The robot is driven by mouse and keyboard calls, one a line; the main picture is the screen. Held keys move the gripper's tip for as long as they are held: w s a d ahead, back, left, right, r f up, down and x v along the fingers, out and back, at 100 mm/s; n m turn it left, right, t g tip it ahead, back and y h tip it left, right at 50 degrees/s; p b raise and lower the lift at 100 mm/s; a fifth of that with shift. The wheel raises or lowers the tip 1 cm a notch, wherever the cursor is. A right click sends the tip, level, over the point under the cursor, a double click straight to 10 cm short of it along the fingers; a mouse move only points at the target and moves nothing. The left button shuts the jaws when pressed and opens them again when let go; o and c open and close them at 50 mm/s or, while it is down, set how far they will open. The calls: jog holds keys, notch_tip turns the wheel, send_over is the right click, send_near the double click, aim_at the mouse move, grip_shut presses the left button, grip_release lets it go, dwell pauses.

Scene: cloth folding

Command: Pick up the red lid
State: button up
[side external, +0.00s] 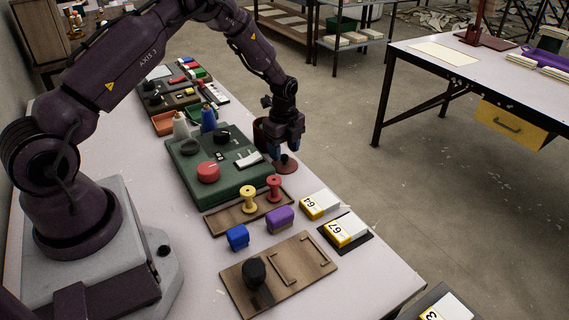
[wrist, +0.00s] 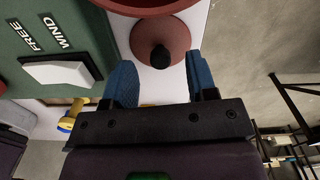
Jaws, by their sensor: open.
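The red lid (side external: 290,167) is a round disc lying on the white table just right of the green board. In the wrist view the lid (wrist: 148,30) shows a black knob at its middle, with the knob toward the gap between my fingers. My gripper (side external: 281,152) points down over the lid and is open. Its two blue fingers (wrist: 160,75) are apart with nothing held between them. In the side view the fingers partly hide the lid. I cannot tell how far the fingertips are above it.
A dark red pot (side external: 261,130) stands close behind the lid. The green board (side external: 222,187) carries a red knob and a white switch. Yellow and red spools (side external: 273,187) stand on a wooden tray nearby. The table's right edge is close to the lid.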

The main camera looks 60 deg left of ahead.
notch_tip(320, 180, down, 2)
jog(key=shift+f, duration=0.1)
grip_shut()
